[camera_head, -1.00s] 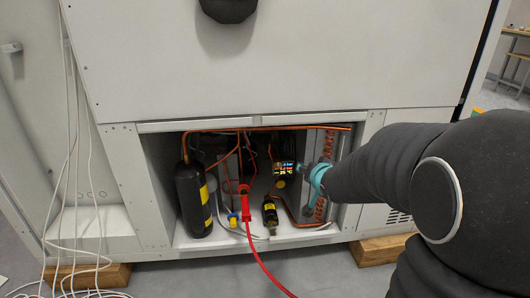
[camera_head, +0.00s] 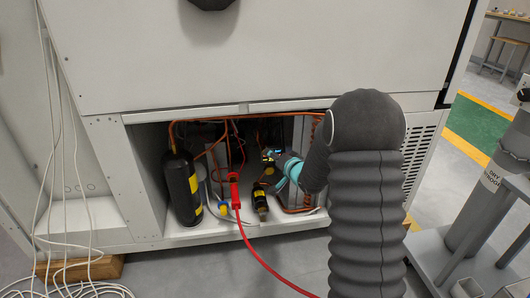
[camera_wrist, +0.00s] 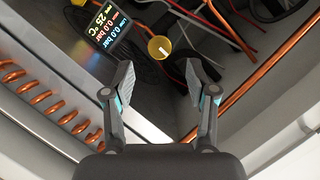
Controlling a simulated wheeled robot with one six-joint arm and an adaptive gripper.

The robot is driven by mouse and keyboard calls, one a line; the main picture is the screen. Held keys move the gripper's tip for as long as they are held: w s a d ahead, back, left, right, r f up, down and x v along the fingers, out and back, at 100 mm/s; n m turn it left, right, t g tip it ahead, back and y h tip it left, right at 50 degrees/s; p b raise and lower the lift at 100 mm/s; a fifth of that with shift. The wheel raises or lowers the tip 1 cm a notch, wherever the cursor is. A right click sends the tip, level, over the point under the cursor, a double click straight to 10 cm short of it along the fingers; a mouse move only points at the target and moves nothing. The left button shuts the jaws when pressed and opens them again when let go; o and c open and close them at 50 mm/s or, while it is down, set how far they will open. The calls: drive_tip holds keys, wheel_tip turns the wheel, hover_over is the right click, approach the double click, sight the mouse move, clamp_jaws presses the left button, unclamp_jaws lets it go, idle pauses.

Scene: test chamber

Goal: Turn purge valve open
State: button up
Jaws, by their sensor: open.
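A round yellow knob (camera_wrist: 159,48) with a pale mark on its face shows in the wrist view, just beyond my fingertips and roughly centred between them. It looks like the purge valve, but no label on it is readable. My gripper (camera_wrist: 158,82) is open and empty, its two fingers apart on either side of the line to the knob, not touching it. In the head view my gripper is inside the open lower bay of the white cabinet (camera_head: 250,60), and my arm hides much of it.
A lit display (camera_wrist: 103,28) is left of the knob. A copper coil (camera_wrist: 45,100) and copper pipes flank my gripper. In the bay stand a black cylinder (camera_head: 181,190), a red hose fitting (camera_head: 234,190) and a small black-and-yellow canister (camera_head: 260,197). White cables (camera_head: 75,240) hang at left.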

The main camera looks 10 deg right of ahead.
drive_tip(key=x, duration=0.7)
drive_tip(key=shift+w+a, duration=0.15)
drive_tip(key=shift+w, duration=0.2)
clamp_jaws()
